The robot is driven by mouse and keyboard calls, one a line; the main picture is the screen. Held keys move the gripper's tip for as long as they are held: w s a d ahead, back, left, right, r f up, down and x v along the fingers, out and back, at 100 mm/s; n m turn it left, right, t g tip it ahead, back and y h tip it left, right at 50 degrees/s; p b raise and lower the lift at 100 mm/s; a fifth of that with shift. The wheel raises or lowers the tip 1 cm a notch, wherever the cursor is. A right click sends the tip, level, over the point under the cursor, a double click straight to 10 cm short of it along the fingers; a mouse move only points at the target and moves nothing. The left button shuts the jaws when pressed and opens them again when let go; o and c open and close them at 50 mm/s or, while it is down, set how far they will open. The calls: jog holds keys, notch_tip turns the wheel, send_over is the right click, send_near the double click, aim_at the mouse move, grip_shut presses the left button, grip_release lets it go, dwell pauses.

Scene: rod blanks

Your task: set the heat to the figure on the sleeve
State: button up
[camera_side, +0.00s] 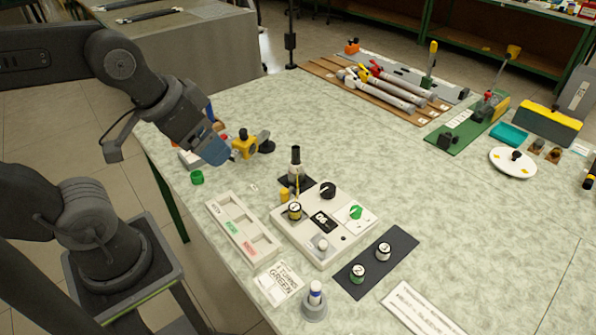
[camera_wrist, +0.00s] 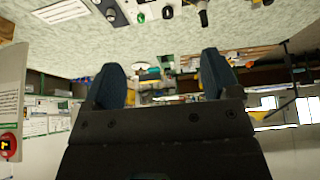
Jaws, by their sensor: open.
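A pale control box (camera_side: 343,247) stands mid-table with a black knob (camera_side: 328,190), a green-and-white knob (camera_side: 356,212) and a dark display (camera_side: 320,221) that seems to read 06. A short black piece with a yellow sleeve (camera_side: 295,212) stands upright on the box's left part; any figure on it is too small to read.
A tray with green and red labels (camera_side: 214,206) lies left of the box. A card reading TURNS GREEN (camera_side: 280,284) and a blue-topped white cylinder (camera_side: 315,297) are in front. A yellow clamp-like piece (camera_side: 245,146) stands near my gripper. Tubes on a wooden rack (camera_side: 330,72) lie behind.

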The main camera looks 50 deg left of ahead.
jog(key=shift+c, duration=0.3)
jog(key=c, duration=0.3)
jog(key=shift+w+a+r, duration=0.1)
jog(key=shift+w+a, duration=0.1)
jog(key=shift+c, duration=0.6)
jog(key=w+a+n+g+y, duration=0.1)
jog(key=w+a+n+g, duration=0.1)
jog(key=w+a+n, duration=0.6)
jog(key=w+a+f+n+g, duration=0.1)
jog(key=w+a+f+n, duration=0.15)
jog(key=a, duration=0.45)
jog(key=w+a+f+n+g, duration=0.1)
jog(key=a+f+n, duration=0.2)
jog(key=a, duration=0.4)
jog(key=w+a+f+n+g, duration=0.1)
jog(key=w+a+f+n, duration=0.15)
jog(key=a, duration=0.45)
jog(key=s+a+f+n+h, duration=0.1)
jog(key=s+a+f+n, duration=0.1)
jog(key=a+f+n, duration=0.3)
jog(key=s+a+f+n, duration=0.1)
jog(key=s+a+f, duration=0.1)
jog(key=a+f, duration=0.35)
jog(key=shift+g, duration=0.3)
jog(key=f, duration=0.4)
jog(key=a+f, duration=0.1)
jog(key=f, duration=0.6)
jog(key=shift+w+a+f, duration=0.1)
jog(key=shift+a+f, duration=0.25)
